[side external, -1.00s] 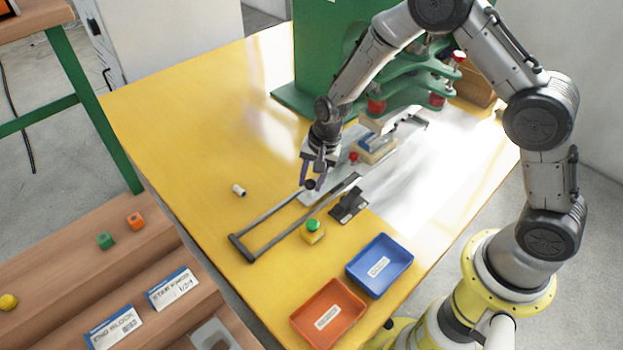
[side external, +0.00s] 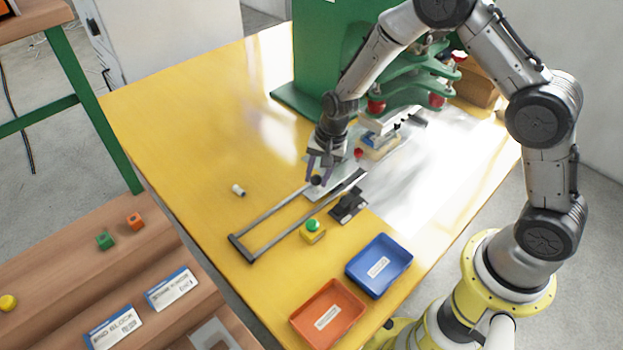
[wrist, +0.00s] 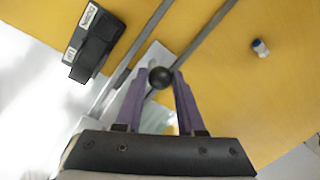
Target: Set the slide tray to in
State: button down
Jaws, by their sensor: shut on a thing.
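The slide tray (side external: 325,188) is a grey plate on two dark rails (side external: 272,212) that run toward the front left of the yellow table. Its far part lies near the green press, and the front stretch of the rails is bare. A black ball knob (wrist: 160,77) stands at the tray's near end. My gripper (side external: 317,179) is shut on the knob, with the purple fingers on either side of it in the wrist view. A pale block with a blue top (side external: 378,146) is at the tray's far part, under the press. My arm partly hides the tray.
The green press (side external: 330,55) stands at the back. A black labelled block (side external: 348,205) and a yellow box with a green button (side external: 313,231) sit right of the rails. Blue (side external: 380,265) and orange (side external: 328,314) bins are in front. A small white cylinder (side external: 238,190) lies left.

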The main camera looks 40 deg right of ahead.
send_over(346, 171)
jog(key=shift+d+r, duration=0.1)
jog(key=shift+w, duration=0.1)
jog(key=c, duration=0.5)
grip_release()
jog(key=r, duration=0.4)
jog(key=s+d+r, duration=0.1)
jog(key=r, duration=0.4)
jog(key=s+r, duration=0.1)
jog(key=r, duration=0.3)
jog(key=shift+s+d+r, duration=0.2)
jog(key=shift+r, duration=0.05)
jog(key=shift+a, duration=0.1)
